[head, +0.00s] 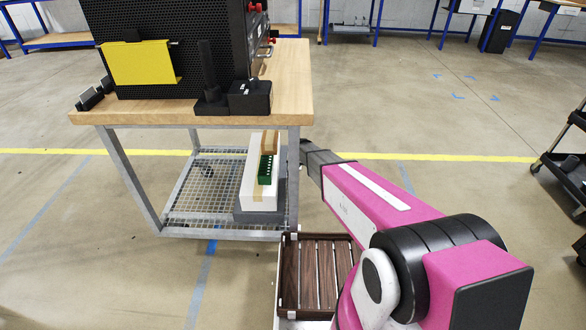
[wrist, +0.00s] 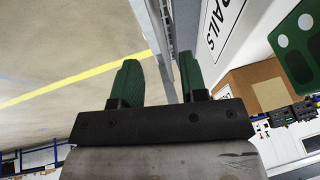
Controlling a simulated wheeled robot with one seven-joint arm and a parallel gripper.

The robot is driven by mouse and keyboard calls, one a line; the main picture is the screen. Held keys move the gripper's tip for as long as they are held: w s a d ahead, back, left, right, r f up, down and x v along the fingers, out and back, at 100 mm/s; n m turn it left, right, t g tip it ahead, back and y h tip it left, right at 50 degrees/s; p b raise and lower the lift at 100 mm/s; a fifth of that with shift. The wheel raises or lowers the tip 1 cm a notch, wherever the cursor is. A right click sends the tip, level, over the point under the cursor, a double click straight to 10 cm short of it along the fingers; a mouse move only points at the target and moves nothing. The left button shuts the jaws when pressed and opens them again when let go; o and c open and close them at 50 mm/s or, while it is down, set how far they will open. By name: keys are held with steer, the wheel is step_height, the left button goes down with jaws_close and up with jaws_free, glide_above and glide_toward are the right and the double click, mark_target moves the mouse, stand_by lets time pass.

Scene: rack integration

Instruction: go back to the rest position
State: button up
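My gripper (wrist: 159,78) shows in the wrist view with two green fingers spread apart and nothing held between them. A metal table post passes behind the gap. In the head view my pink arm reaches forward from the lower right. Its dark end (head: 318,158) is beside the right front leg of the wooden-topped table (head: 290,85), below the tabletop. I cannot tell whether it touches the leg. The fingers are not clear in the head view.
The table's lower mesh shelf (head: 200,185) carries a long white box (head: 262,195), with a green part (head: 265,168) and a brown block on it. A black rack case (head: 175,50) stands on top. A slatted brown tray (head: 318,275) is below my arm.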

steer(key=shift+s+d+r, duration=0.1)
steer(key=shift+s+r, duration=0.15)
steer(key=shift+r, duration=0.4)
